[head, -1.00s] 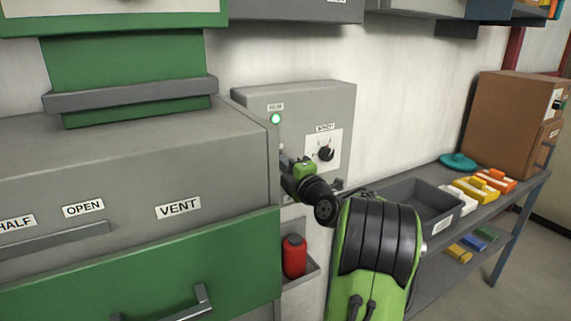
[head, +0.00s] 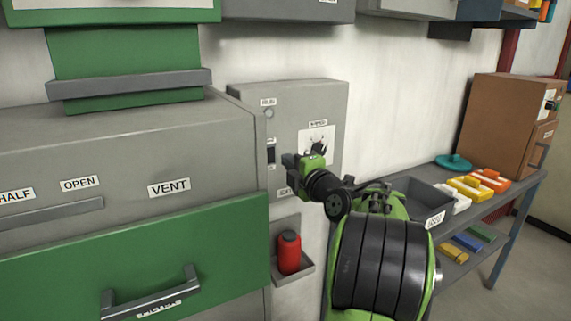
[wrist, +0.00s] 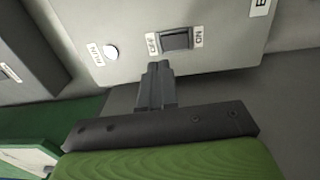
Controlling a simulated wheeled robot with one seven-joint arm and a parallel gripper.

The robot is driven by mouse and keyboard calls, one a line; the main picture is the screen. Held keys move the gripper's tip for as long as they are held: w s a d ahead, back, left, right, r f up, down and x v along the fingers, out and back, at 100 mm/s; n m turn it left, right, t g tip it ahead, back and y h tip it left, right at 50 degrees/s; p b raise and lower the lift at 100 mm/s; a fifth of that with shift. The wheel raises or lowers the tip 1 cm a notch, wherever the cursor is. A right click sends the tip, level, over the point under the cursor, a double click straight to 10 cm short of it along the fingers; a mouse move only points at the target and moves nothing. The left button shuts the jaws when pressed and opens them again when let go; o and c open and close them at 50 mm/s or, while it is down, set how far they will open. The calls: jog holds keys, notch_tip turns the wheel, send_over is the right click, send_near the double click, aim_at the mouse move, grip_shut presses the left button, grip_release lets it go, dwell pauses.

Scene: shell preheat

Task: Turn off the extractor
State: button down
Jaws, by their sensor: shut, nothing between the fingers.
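The grey control box (head: 240,110) is on the wall behind the big grey and green machine. Its indicator lamp (head: 268,113) is unlit; in the wrist view the lamp (wrist: 110,52) looks white. A black rocker switch (head: 271,152) sits below the lamp. In the wrist view the switch (wrist: 176,39) lies between the OFF and ON labels. My gripper (wrist: 158,68) is shut and empty, its tips just short of the switch near the OFF end; I cannot tell if they touch. In the head view my gripper (head: 286,160) is in front of the box.
A dial (head: 317,140) is on the box, partly behind my gripper. A red bottle (head: 289,252) stands in a small wall holder below. The green machine front (head: 150,250) with its handle is at left. A shelf with a grey bin (head: 420,195) and coloured blocks is at right.

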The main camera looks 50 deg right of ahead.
jog(key=r+v, duration=0.1)
jog(key=v, duration=0.5)
jog(key=shift+s+b, duration=0.2)
jog(key=shift+b, duration=0.15)
